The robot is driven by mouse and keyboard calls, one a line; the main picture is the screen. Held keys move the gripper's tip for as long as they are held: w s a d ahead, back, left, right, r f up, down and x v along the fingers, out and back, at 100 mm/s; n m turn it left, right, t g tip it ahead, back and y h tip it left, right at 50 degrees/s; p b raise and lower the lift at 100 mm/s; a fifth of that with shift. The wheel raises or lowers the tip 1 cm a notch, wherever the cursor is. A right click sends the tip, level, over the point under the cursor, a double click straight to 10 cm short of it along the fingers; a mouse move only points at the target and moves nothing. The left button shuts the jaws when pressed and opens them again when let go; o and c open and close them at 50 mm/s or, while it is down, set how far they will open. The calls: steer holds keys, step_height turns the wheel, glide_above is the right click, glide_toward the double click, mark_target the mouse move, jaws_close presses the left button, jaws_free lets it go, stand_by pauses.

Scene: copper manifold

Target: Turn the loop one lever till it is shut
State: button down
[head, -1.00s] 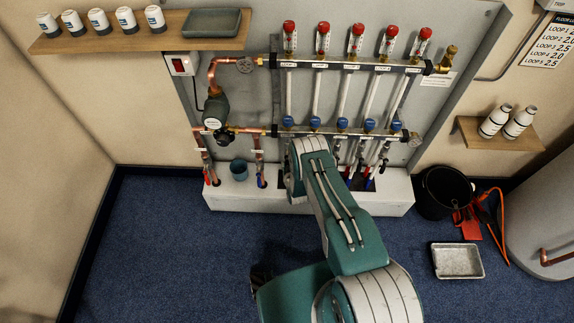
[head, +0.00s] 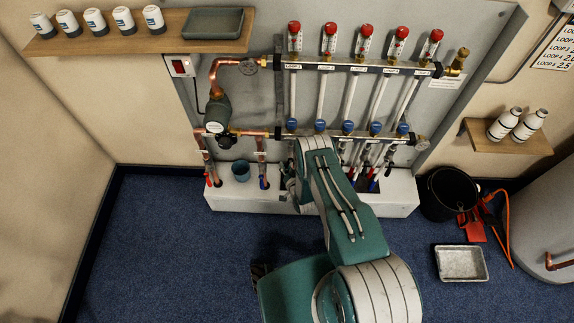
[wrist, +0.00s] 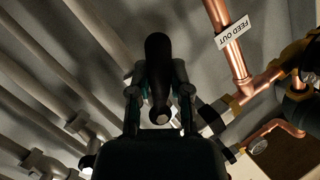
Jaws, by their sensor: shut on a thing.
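The manifold has a lower bar (head: 350,137) with several blue caps, the leftmost (head: 292,124) above the loop one place. My gripper (head: 290,183) is low at the left end of the loop valves in the head view, mostly hidden by my teal arm. In the wrist view my gripper (wrist: 160,104) is shut on a dark, rounded handle, the loop one lever (wrist: 158,55), whose round end faces the camera between the fingers. The lever's pivot and valve body are hidden, so I cannot tell its angle.
A copper pipe (wrist: 226,45) tagged "FEED OUT" runs beside my gripper in the wrist view. A blue cup (head: 241,170) is on the white ledge at left. A black bucket (head: 447,195) stands right.

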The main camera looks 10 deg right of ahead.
steer(key=m, duration=0.1)
steer(key=a+m+t, duration=0.1)
steer(key=m, duration=0.1)
steer(key=shift+w+r+y, duration=0.15)
steer(key=shift+r+y, duration=0.25)
steer(key=shift+w+a+r+m+t, duration=0.1)
steer(key=shift+a+r+m+t, duration=0.1)
steer(key=shift+m+t, duration=0.3)
steer(key=shift+a+r+m+t, duration=0.1)
steer(key=shift+r+m+t, duration=0.15)
steer(key=shift+m, duration=0.45)
steer(key=m, duration=0.1)
steer(key=r+m+t, duration=0.1)
steer(key=m, duration=0.1)
steer(key=shift+a+t, duration=0.1)
steer(key=shift+t, duration=0.15)
steer(key=shift+w+r+m+t+h, duration=0.15)
steer(key=shift+r+m+t, duration=0.15)
steer(key=shift+m, duration=0.5)
steer(key=shift+s+r+m+t+h, duration=0.15)
steer(key=shift+m+t, duration=0.15)
steer(key=shift+m, duration=0.5)
steer(key=shift+w, duration=0.1)
steer(key=c, duration=0.5)
jaws_free()
steer(key=shift+c, duration=0.2)
